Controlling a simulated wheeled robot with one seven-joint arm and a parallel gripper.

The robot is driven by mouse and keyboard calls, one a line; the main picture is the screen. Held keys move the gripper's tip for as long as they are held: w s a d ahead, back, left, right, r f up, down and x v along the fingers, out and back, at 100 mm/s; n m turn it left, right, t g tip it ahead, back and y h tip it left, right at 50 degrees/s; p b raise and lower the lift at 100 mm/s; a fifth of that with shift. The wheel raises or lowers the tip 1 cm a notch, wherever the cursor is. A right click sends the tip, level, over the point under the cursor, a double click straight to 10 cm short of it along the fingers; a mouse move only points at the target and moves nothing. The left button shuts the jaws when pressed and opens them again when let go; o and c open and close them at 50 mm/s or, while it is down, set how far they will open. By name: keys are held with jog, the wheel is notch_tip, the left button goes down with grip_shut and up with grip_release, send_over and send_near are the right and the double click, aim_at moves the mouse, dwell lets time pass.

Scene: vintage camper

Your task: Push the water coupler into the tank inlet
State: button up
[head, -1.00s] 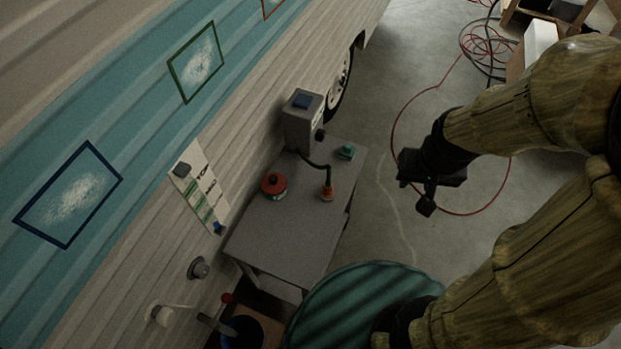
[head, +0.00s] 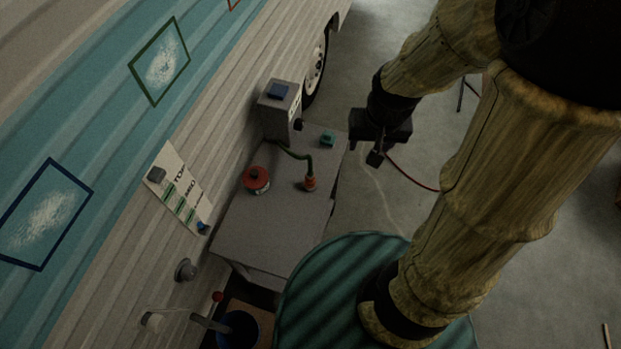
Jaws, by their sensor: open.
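An orange coupler (head: 310,184) stands at the end of a short dark green hose (head: 308,163) on the grey table; it looks like the water coupler. A round grey fitting (head: 185,269) sticks out of the camper's side wall, left of the table; it may be the tank inlet, but I cannot tell for sure. My gripper (head: 376,158) is beyond the table's right edge, up and right of the coupler and apart from it. It is open, with nothing seen between the fingers. The fingers are dark and small in this view.
The grey table (head: 262,226) also bears a red round container (head: 256,179), a grey box (head: 279,110) and a small teal piece (head: 327,139). A white fitting (head: 152,320) and blue bucket (head: 239,329) are at lower left. A red hose (head: 411,177) lies on the floor.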

jog(key=w+a+f+m+g+p, duration=0.1)
jog(key=w+a+f+m, duration=0.2)
jog(key=w+a+f, duration=0.4)
jog(key=m+g, duration=0.1)
jog(key=m, duration=0.1)
send_over(310, 173)
notch_tip(310, 173, down, 7)
jog(key=shift+r+p, duration=0.2)
jog(key=shift+p, duration=0.1)
notch_tip(310, 173, down, 12)
jog(key=shift+f+p, duration=0.1)
jog(key=shift+p, duration=0.95)
jog(key=shift+s+f, duration=0.1)
